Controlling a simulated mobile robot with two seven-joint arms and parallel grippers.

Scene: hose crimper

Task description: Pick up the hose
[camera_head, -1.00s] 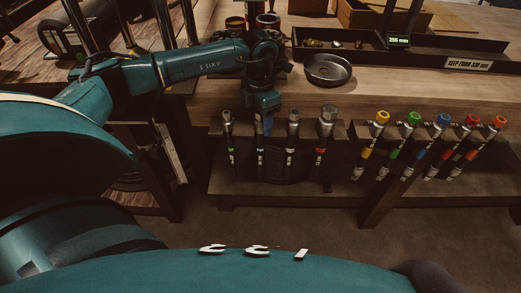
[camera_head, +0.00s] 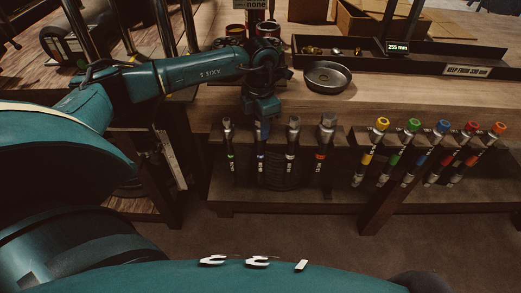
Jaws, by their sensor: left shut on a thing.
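A row of short dark hoses with metal top fittings hangs along the front of the bench. From the left they are a green-banded hose (camera_head: 229,148), a blue-banded hose (camera_head: 261,155), a white-banded hose (camera_head: 292,148) and a red-banded hose (camera_head: 322,148). My left gripper (camera_head: 263,122) reaches down from above and is shut on the top of the blue-banded hose, hiding its fitting. That hose hangs upright, level with its neighbours; I cannot tell whether it is still seated in its holder. My right gripper is out of view.
Several colour-capped tools (camera_head: 414,150) hang tilted in a rack to the right. A round dark dish (camera_head: 328,78) stands on the bench (camera_head: 400,97) behind the hoses. A long black tray (camera_head: 425,65) with a "255 mm" display (camera_head: 398,47) lies further back.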

